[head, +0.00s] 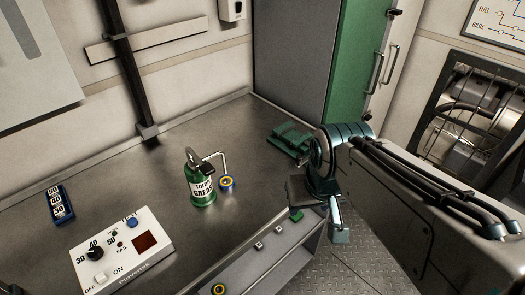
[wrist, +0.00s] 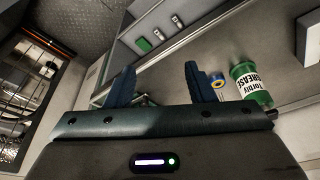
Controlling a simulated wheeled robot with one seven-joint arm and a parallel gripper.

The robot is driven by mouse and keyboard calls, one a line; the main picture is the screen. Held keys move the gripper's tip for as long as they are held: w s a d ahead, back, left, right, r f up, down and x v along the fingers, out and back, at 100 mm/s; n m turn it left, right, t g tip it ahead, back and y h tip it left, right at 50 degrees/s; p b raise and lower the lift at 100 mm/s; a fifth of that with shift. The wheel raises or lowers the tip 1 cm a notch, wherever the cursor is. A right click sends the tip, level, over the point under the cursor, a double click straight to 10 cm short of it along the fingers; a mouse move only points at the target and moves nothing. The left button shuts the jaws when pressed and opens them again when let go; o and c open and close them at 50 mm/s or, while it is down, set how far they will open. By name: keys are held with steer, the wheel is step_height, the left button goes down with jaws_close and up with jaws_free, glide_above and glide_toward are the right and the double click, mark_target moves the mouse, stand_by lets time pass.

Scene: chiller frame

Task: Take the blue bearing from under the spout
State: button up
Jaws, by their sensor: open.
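The blue bearing (head: 227,184) has a yellow ring and a dark centre. It sits on the metal bench top under the bent spout (head: 222,160) of a green grease dispenser (head: 201,186). In the wrist view the bearing (wrist: 217,84) shows just right of my right finger, beside the green dispenser (wrist: 251,84). My gripper (wrist: 158,85) is open, with nothing between its two blue fingers. In the head view my gripper (head: 318,222) is off the bench's right front edge, well apart from the bearing. The spout is hard to make out in the wrist view.
A white control box (head: 124,250) and a blue numbered block (head: 61,205) stand left on the bench. Green parts (head: 290,138) lie at the back right. A lower shelf (head: 262,262) along the front holds small parts and a yellow-ringed piece (head: 219,289).

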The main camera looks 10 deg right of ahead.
steer(key=o, duration=0.3)
steer(key=shift+w+a+f, duration=0.1)
steer(key=shift+w+f, duration=0.05)
steer(key=shift+w, duration=0.05)
steer(key=shift+o, duration=0.2)
steer(key=m+y+b, duration=0.8)
steer(key=m, duration=1.4)
glide_toward(228, 181)
steer(key=s+v, duration=0.1)
steer(key=v, duration=0.5)
steer(key=shift+w+f, duration=0.25)
steer(key=shift+w, duration=0.3)
steer(key=x, duration=1.3)
steer(key=shift+a+f+b, duration=0.2)
steer(key=shift+a+b, duration=0.2)
steer(key=c, duration=1.1)
